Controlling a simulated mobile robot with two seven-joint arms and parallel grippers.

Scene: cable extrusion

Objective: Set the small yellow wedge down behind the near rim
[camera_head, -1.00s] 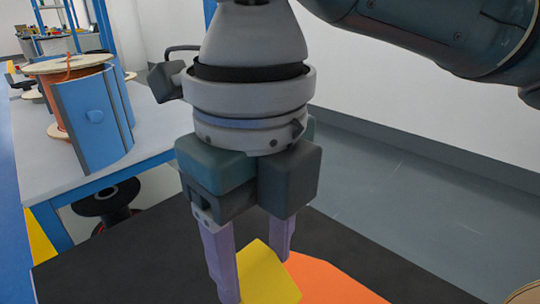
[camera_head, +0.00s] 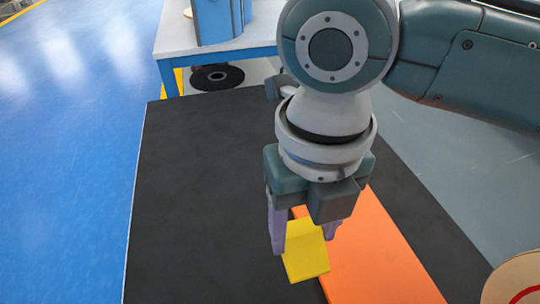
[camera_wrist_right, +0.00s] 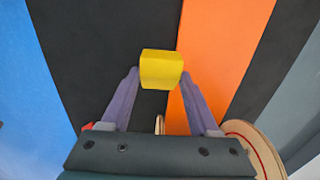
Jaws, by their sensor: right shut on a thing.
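The small yellow wedge (camera_head: 306,262) is held between the two purple fingers of my right gripper (camera_head: 304,240). In the right wrist view the wedge (camera_wrist_right: 161,68) sits between the fingertips of the gripper (camera_wrist_right: 160,78), in front of the boundary between a black surface and an orange strip. I cannot tell how far the wedge is above the surface. No near rim can be clearly made out. My left gripper is not in view.
A black mat (camera_head: 200,190) with an orange strip (camera_head: 375,260) lies below the right arm. A round wooden disc (camera_head: 515,280) is at the lower right. A white table (camera_head: 185,38) bearing a blue object (camera_head: 213,20) stands behind. The mat's left part is clear.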

